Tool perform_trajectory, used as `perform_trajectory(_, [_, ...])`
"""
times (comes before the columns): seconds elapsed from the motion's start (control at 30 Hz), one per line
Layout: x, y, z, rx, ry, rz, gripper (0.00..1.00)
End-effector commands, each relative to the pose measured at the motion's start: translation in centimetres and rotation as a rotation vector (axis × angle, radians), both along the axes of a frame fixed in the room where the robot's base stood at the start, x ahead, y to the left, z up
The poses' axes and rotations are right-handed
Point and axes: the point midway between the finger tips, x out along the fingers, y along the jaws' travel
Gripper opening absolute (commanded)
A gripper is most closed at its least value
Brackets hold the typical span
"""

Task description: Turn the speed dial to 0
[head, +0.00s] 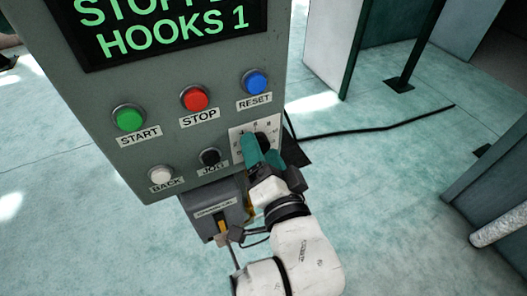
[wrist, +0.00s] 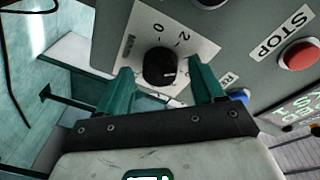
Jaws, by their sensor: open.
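The black speed dial (wrist: 159,68) sits on a white scale plate (wrist: 140,30) on the grey control panel. A small pale mark shows on the knob's right side in the wrist view; which number it points at I cannot tell. In the head view the dial (head: 263,137) is partly hidden behind my fingers. My gripper (wrist: 160,80) is open, its two teal fingers apart on either side of the knob, with nothing held. In the head view my gripper (head: 263,153) is at the panel's lower right corner. Whether the fingers touch the knob I cannot tell.
Close by are the START (head: 129,118), STOP (head: 195,99), RESET (head: 256,82), BACK (head: 161,175) and JOG (head: 209,157) buttons. The display (head: 165,25) reads HOOKS 1. A grey box (head: 212,205) hangs below the panel. A black cable (head: 375,133) crosses the open floor at right.

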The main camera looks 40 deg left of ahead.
Motion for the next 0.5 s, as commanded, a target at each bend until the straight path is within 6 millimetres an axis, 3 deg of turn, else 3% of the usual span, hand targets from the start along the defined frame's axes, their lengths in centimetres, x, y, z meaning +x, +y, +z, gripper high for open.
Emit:
perform_trajectory(0.07, [-0.01, -0.02, 0.0, 0.0, 0.0, 0.0, 0.67])
perform_trajectory(0.5, [-0.01, -0.04, -0.02, -0.001, 0.0, -0.001, 0.24])
